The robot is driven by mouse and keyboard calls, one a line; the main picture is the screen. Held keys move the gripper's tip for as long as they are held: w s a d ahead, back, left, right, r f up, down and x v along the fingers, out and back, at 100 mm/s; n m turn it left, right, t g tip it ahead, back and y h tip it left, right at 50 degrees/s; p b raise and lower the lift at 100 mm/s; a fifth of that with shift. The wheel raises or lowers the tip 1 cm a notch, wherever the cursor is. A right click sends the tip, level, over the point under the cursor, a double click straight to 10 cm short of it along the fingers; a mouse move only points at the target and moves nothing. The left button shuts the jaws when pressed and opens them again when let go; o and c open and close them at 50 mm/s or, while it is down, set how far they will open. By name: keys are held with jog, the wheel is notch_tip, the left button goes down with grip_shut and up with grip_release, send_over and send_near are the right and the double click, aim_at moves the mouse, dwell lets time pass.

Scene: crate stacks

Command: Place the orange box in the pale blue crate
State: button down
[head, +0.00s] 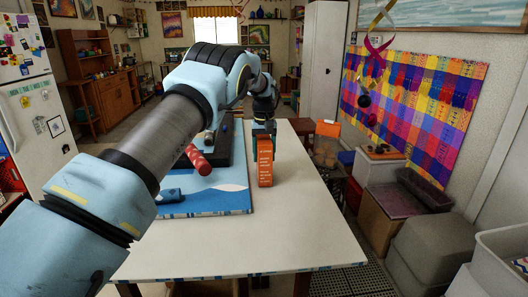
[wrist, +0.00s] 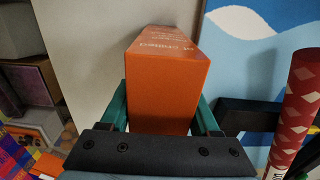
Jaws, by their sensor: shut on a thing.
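The orange box (head: 265,163) stands upright at the middle of the white table, just right of the blue patterned mat. My gripper (head: 264,130) reaches it from above and behind. In the wrist view the box (wrist: 167,92) fills the space between the green fingers of my gripper (wrist: 162,100), which are shut on its sides. I cannot tell whether its base touches the table. No crate clearly reads as pale blue; a pale grey crate (head: 497,262) stands at the far right edge, partly cut off, with something inside.
The blue mat (head: 225,197) carries a red patterned cylinder (head: 198,160), also in the wrist view (wrist: 297,100), and a small blue object (head: 168,194). The table's (head: 290,235) front and right are clear. Grey bins (head: 430,250) and boxes stand on the floor at right.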

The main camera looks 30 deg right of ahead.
jog(key=shift+w+f, duration=0.1)
jog(key=shift+f, duration=0.05)
jog(key=shift+c, duration=0.6)
grip_release()
jog(key=shift+a, duration=0.1)
